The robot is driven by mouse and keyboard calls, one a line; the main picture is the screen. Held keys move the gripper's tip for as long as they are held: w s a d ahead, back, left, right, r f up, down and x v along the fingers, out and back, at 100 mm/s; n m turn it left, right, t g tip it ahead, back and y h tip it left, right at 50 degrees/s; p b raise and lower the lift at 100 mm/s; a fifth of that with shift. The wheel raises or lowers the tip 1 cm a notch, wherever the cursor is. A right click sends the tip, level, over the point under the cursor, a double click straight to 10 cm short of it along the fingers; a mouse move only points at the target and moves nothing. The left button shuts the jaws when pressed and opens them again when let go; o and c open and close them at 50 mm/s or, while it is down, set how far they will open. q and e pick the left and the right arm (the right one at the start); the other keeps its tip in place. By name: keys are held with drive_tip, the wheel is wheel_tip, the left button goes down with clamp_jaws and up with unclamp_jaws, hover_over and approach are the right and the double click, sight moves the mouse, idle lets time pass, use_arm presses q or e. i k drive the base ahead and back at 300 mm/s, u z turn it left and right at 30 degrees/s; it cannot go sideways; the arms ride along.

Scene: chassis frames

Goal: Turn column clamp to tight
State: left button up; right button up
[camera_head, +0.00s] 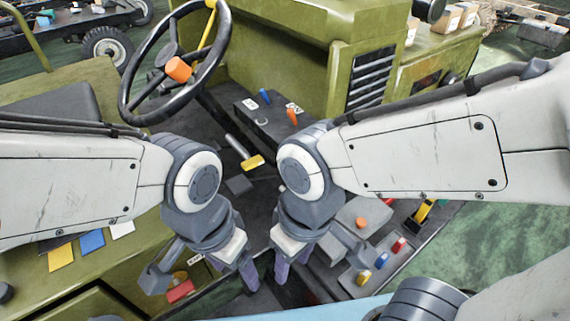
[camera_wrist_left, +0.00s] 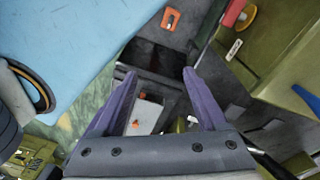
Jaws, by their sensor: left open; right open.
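The black steering wheel (camera_head: 175,62) with an orange knob (camera_head: 178,69) stands at upper left in the head view. Its dark column runs down to the right. A pale lever with a yellow end (camera_head: 253,162) sits low by the column, between my arms; I cannot tell whether it is the column clamp or how tight it is. My left gripper (camera_head: 250,275) points down over the dark floor, and its spread, empty fingers show in the left wrist view (camera_wrist_left: 160,75). My right gripper (camera_head: 281,270) hangs close beside it, also open, with nothing visible in it.
A dark box with blue and orange levers (camera_head: 265,115) stands beyond the arms. A panel with red, blue and yellow knobs (camera_head: 380,262) lies at lower right. A red part (camera_head: 180,291) is at lower left. An orange handle (camera_wrist_left: 171,19) shows in the wrist view.

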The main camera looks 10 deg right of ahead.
sight(251, 162)
drive_tip(key=u, duration=1.45)
drive_tip(key=k, duration=0.85)
drive_tip(key=z, duration=1.05)
drive_tip(key=i, duration=0.5)
